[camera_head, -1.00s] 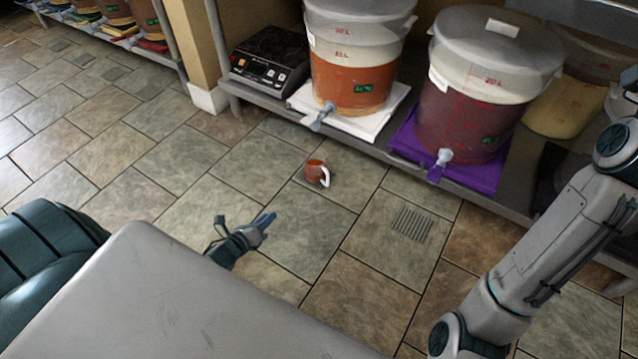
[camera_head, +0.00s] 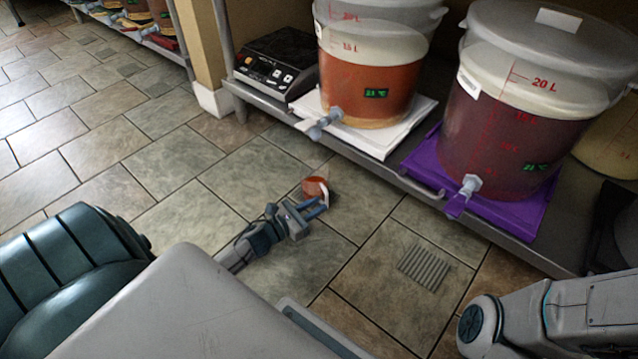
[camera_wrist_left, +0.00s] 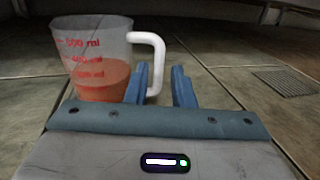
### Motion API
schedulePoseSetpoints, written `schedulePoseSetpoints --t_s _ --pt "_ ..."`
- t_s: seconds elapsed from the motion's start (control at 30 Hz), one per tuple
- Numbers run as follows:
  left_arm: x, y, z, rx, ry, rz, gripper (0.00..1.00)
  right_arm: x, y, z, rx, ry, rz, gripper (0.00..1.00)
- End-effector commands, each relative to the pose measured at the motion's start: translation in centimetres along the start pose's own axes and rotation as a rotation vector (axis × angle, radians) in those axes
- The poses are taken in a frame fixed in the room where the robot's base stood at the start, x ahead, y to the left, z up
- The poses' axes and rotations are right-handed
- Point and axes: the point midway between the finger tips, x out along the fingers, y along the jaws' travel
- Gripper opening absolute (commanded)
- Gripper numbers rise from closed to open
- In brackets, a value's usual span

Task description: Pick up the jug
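The jug (camera_head: 315,187) stands upright on the tiled floor. In the left wrist view the jug (camera_wrist_left: 97,62) is clear plastic with red ml marks, orange-red liquid in its lower part and a white handle (camera_wrist_left: 158,45) on its right side. My left gripper (camera_head: 316,207) is low, right by the jug on its near side. Its two blue fingers (camera_wrist_left: 160,72) are apart. In the left wrist view the handle's lower part shows in the gap between them; I cannot tell whether either finger touches it. My right gripper is out of view; only part of that arm shows.
A low metal shelf (camera_head: 372,152) runs behind the jug. It holds an orange bucket (camera_head: 362,75) on a white mat, a dark red bucket (camera_head: 510,150) on a purple mat, and a hotplate (camera_head: 275,65). A floor drain (camera_head: 424,267) lies to the right. Floor tiles left of the jug are clear.

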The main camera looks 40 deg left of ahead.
Motion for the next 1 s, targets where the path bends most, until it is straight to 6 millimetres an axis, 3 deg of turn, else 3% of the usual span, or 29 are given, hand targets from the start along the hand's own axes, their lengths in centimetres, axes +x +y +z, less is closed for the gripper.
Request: schedulePoseSetpoints --t_s 0.5,0.8,0.9,1.0 --pt "5.8 0.2 0.3 -0.002 -0.001 0.003 0.22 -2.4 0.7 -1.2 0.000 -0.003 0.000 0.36" --pt "6.2 0.2 0.4 -0.003 0.001 0.002 0.22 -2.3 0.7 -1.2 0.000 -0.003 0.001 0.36" --pt "6.2 0.2 0.4 -0.003 0.001 0.002 0.02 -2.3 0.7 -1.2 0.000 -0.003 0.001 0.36" --pt "6.2 0.2 0.4 -0.003 0.001 0.002 0.00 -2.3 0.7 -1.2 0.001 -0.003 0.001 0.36"
